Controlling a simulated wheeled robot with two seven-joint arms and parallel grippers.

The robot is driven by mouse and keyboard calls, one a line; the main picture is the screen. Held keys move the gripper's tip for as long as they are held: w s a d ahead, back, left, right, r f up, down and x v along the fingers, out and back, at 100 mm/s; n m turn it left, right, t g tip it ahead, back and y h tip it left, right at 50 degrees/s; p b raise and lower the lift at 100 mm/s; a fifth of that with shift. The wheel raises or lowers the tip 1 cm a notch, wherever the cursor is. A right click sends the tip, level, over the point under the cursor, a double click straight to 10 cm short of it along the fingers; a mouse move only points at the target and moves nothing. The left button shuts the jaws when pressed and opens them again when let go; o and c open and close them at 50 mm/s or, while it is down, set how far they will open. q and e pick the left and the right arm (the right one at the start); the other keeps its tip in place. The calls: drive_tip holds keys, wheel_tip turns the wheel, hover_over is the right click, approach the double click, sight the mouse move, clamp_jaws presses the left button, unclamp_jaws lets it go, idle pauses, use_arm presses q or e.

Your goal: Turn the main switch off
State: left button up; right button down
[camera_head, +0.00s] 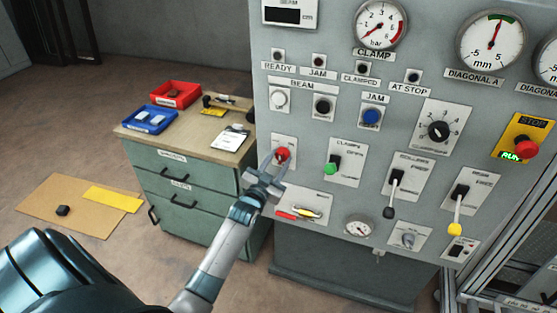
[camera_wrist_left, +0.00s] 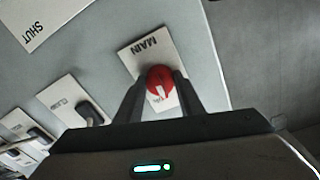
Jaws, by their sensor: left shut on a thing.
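The main switch (camera_head: 283,154) is a red rotary knob on a white plate, low on the left side of the grey control panel. In the left wrist view the red knob (camera_wrist_left: 160,82) carries a pale pointer mark and sits on a plate lettered MAIN (camera_wrist_left: 146,47). My left gripper (camera_head: 272,166) reaches up to the knob from below. In the left wrist view its two fingers stand on either side of the knob, shut on it. The fingers hide part of the plate's lower lettering. My right gripper is not in view.
The grey panel (camera_head: 320,60) also carries a green-tipped clamps lever (camera_head: 331,167), black and yellow-tipped levers, a blue jam button (camera_head: 371,116) and a red stop button (camera_head: 525,147). A green cabinet (camera_head: 180,165) with red and blue trays stands left of the panel.

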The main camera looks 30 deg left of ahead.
use_arm(q)
drive_tip(key=n, duration=0.6)
drive_tip(key=shift+d+y+p, duration=0.1)
drive_tip(key=shift+y+p, duration=0.2)
drive_tip(key=shift+n, duration=0.4)
drive_tip(key=o, duration=1.1)
drive_tip(key=shift+c, duration=0.2)
drive_tip(key=shift+s+f, duration=0.1)
